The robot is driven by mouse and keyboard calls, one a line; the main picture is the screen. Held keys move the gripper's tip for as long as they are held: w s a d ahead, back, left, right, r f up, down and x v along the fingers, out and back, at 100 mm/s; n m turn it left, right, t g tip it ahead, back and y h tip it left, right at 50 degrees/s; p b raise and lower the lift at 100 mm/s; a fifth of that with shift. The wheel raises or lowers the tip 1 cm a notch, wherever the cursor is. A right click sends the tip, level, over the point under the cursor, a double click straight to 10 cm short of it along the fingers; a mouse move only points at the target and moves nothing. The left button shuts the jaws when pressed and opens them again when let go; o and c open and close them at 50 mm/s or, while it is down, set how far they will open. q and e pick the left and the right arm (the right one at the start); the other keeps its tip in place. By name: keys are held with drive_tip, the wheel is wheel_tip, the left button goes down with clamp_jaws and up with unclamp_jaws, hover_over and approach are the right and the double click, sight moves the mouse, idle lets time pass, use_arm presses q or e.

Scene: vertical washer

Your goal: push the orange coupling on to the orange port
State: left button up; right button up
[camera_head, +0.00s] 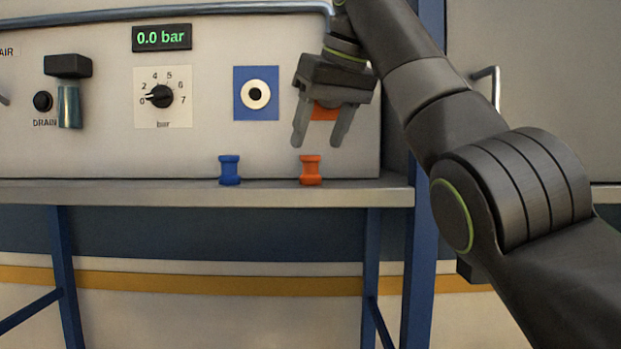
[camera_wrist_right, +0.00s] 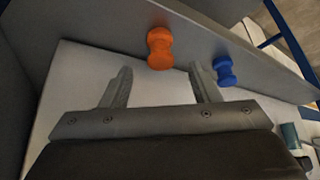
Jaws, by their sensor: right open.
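The orange coupling (camera_head: 311,170) stands upright on the grey shelf, below my right gripper (camera_head: 318,138). My right gripper is open and empty, its fingers pointing down with their tips above the coupling. In the right wrist view the orange coupling (camera_wrist_right: 159,48) shows beyond and between the open fingertips (camera_wrist_right: 160,80). An orange patch (camera_head: 325,112) on the panel shows between the fingers; it appears to be the plate of the orange port. The port's ring itself is hidden behind the gripper. My left gripper is in neither view.
A blue coupling (camera_head: 229,170) stands on the shelf (camera_head: 150,190) to the left. Above it is the blue port (camera_head: 256,93) with a white ring. A pressure dial (camera_head: 161,97), a readout of 0.0 bar (camera_head: 161,38) and a drain valve (camera_head: 69,90) are farther left.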

sight(310, 159)
drive_tip(key=shift+s, duration=0.1)
drive_tip(key=shift+x, duration=2.75)
drive_tip(key=shift+r, duration=0.15)
drive_tip(key=c, duration=1)
